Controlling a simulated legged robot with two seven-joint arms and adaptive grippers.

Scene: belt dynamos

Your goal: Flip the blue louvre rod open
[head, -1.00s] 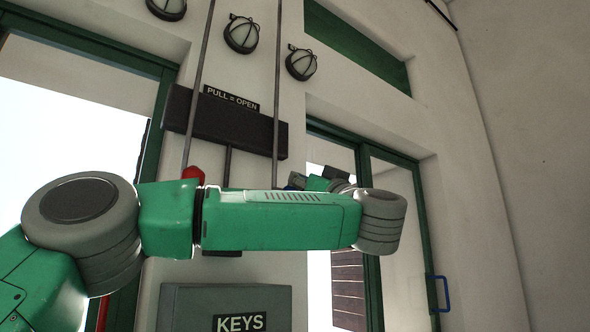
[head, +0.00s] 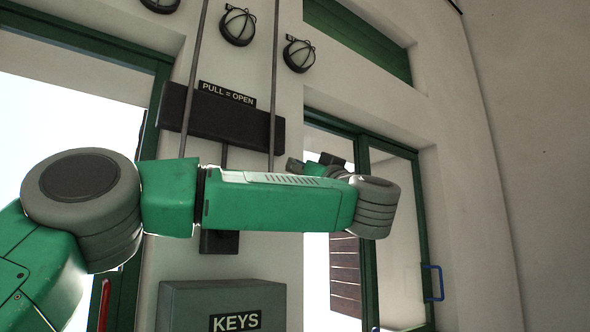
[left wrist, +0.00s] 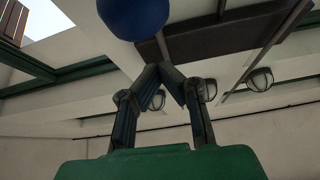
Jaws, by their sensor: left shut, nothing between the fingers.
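The blue ball knob (left wrist: 136,14) shows large at the top of the left wrist view, just beyond and slightly left of my fingertips. In the head view it is hidden behind my green forearm; the right-hand thin rod (head: 273,85) runs down to that spot. My left gripper (left wrist: 164,68) is shut and empty, its fingertips together below the knob with an apparent gap. In the head view part of the gripper (head: 296,165) shows above the forearm. My right gripper is not in view.
A dark board (head: 222,120) under a "PULL = OPEN" label (head: 227,94) lies behind the rods. The left-hand rod (head: 194,80) also runs behind my arm. A grey KEYS box (head: 215,296) sits below. Green-framed openings flank the wall; a blue handle (head: 433,283) is at right.

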